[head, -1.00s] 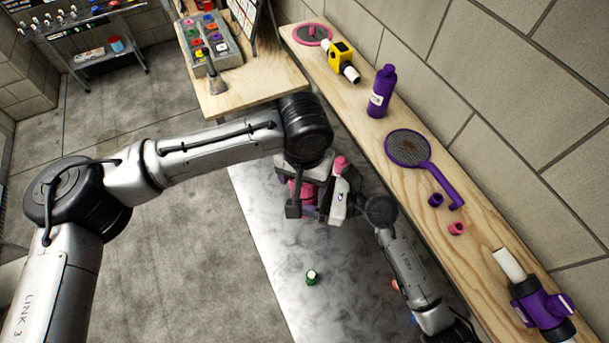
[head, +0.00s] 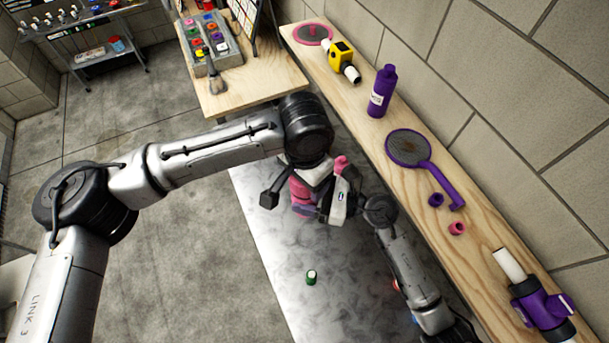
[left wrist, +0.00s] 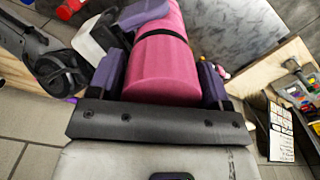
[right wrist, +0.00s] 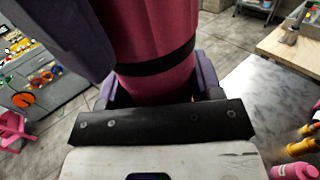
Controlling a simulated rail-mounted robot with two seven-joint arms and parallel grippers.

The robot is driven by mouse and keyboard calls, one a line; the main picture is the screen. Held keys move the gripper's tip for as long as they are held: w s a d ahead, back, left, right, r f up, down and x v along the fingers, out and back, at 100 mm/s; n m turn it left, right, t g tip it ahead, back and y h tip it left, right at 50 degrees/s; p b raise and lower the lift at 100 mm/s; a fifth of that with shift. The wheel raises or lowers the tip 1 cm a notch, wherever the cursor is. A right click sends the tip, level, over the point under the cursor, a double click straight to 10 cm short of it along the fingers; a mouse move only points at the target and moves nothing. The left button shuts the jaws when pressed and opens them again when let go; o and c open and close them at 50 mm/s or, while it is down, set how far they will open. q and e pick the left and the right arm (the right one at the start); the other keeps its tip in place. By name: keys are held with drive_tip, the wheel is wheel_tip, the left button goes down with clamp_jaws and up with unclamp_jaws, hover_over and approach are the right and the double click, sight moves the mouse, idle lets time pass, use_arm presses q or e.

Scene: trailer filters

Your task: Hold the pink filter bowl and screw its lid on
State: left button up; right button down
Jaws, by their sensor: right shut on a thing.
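The pink filter bowl with its lid shows as a pink cylinder (head: 301,190) between my two grippers. A black band crosses it in both wrist views. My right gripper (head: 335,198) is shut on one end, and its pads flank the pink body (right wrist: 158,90). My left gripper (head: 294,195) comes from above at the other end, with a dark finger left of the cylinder. In the left wrist view, its purple pads lie on both sides of the pink end (left wrist: 160,75); I cannot tell whether they press on it. The seam between bowl and lid is not clear.
A wooden shelf (head: 375,150) along the wall holds a purple bottle (head: 382,90), a purple strainer (head: 408,148) and a purple valve (head: 540,308). A small green part (head: 311,277) stands on the grey table (head: 275,240). A wooden bench (head: 250,85) is behind.

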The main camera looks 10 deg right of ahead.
use_arm(q)
drive_tip(key=o, duration=0.4)
drive_tip(key=shift+r, duration=0.1)
wheel_tip(320, 180, up, 12)
drive_tip(key=shift+f, duration=0.1)
idle(0.5)
idle(0.5)
